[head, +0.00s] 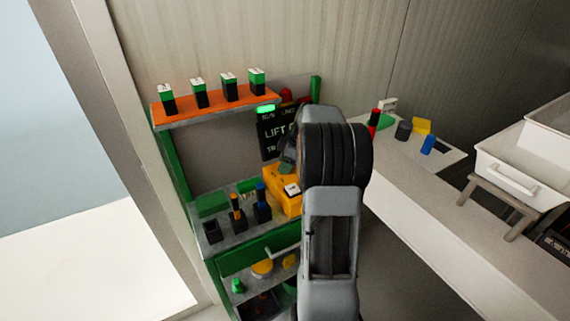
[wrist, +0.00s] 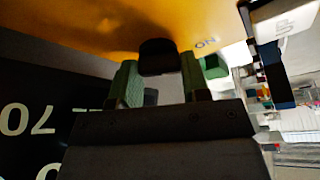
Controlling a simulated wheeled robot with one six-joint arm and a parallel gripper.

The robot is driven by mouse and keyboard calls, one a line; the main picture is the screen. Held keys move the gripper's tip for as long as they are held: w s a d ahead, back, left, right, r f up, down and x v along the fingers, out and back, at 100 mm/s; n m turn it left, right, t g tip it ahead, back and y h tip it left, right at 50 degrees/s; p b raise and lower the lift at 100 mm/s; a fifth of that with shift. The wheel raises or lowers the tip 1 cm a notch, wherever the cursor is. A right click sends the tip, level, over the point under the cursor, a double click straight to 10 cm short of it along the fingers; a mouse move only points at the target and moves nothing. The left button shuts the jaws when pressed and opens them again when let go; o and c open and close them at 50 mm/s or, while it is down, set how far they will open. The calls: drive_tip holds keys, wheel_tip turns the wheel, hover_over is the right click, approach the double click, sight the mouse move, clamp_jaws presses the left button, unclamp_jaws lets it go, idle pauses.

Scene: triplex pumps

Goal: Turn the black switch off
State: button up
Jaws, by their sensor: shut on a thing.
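The black switch (wrist: 159,57) sticks out from a yellow box (wrist: 110,22) in the wrist view. The letters "ON" show on the box just right of the switch. My gripper (wrist: 160,74) has green fingertips, one on each side of the switch, and is shut on it. In the head view the yellow box (head: 283,197) stands on the green workbench, with a small white part on its top. My arm covers the right side of the box there, and I cannot make out the black switch in that view.
An orange shelf (head: 222,106) with several black-green-white blocks is above the bench. A black sign (head: 268,146) stands behind the box. Holders with small tools (head: 237,213) are left of it. A white counter (head: 413,199) with coloured items and a white bin (head: 518,170) is at right.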

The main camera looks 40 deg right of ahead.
drive_tip(key=m+b, duration=0.2)
drive_tip(key=shift+f+m+t+h, duration=0.15)
drive_tip(key=shift+m+t+h, duration=0.25)
drive_tip(key=m+h+b, duration=0.1)
drive_tip(key=m, duration=0.1)
drive_tip(key=shift+a+m, duration=0.1)
drive_tip(key=shift+m, duration=0.2)
drive_tip(key=m+h, duration=0.1)
drive_tip(key=m, duration=0.2)
drive_tip(key=m+h+b, duration=0.1)
drive_tip(key=m, duration=0.2)
drive_tip(key=shift+r+t, duration=0.2)
drive_tip(key=shift+t, duration=0.2)
drive_tip(key=shift+h, duration=0.3)
drive_tip(key=o, duration=0.6)
drive_tip(key=shift+o, duration=0.2)
drive_tip(key=d+v, duration=0.1)
drive_tip(key=v, duration=1.2)
drive_tip(key=shift+s+a+r+p, duration=0.15)
drive_tip(key=shift+a+r+p, duration=0.15)
drive_tip(key=shift+a+r, duration=0.15)
